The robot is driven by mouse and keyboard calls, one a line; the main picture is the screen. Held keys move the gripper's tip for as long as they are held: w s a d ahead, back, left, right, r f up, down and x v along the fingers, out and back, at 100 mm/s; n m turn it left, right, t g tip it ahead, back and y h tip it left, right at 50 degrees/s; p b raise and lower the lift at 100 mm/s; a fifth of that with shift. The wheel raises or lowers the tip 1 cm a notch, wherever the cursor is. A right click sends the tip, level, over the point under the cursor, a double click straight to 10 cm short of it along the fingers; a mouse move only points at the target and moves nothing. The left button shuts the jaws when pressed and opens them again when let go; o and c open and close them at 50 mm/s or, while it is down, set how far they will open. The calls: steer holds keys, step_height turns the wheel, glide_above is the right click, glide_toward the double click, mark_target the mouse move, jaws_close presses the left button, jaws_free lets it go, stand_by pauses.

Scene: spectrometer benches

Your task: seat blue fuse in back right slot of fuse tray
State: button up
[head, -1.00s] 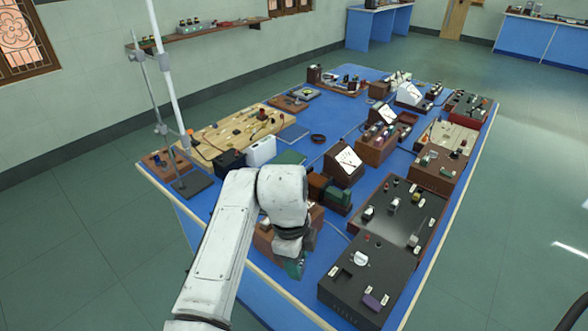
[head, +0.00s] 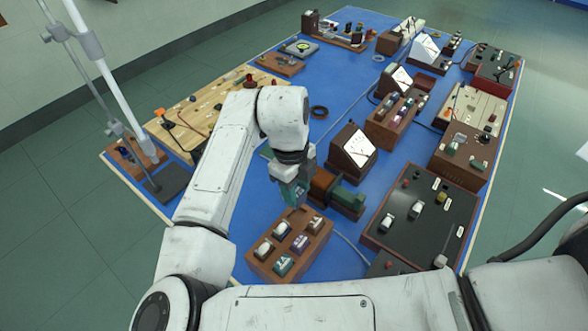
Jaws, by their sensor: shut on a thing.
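My gripper (head: 292,194), with teal fingers, points down just above the far end of a brown wooden tray (head: 255,267). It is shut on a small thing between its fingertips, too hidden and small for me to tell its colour. The tray holds small fuse-like blocks in two rows: white ones (head: 263,250), a purple one (head: 299,243), a teal one (head: 283,265) at the near end and a pale one (head: 316,224) at the far right. The far left part of the tray is partly hidden by my gripper. I cannot make out a blue fuse for certain.
A brown block with a green part (head: 346,197) stands close right of my gripper. A brown meter (head: 353,150) stands behind it. A black panel (head: 415,225) fills the right. Another wooden holder (head: 395,122) with several blocks stands farther back. Blue tabletop left of the tray is clear.

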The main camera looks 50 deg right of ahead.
steer(key=shift+w+d+f+b, duration=0.1)
steer(key=shift+f+b, duration=0.3)
steer(key=shift+f, duration=0.15)
steer(key=shift+f+b, duration=2.15)
steer(key=shift+f, duration=0.8)
steer(key=o, duration=1.1)
steer(key=r, duration=0.7)
steer(key=w+r+b, duration=0.1)
steer(key=r, duration=0.2)
steer(key=shift+w+r, duration=0.1)
steer(key=shift+r, duration=0.25)
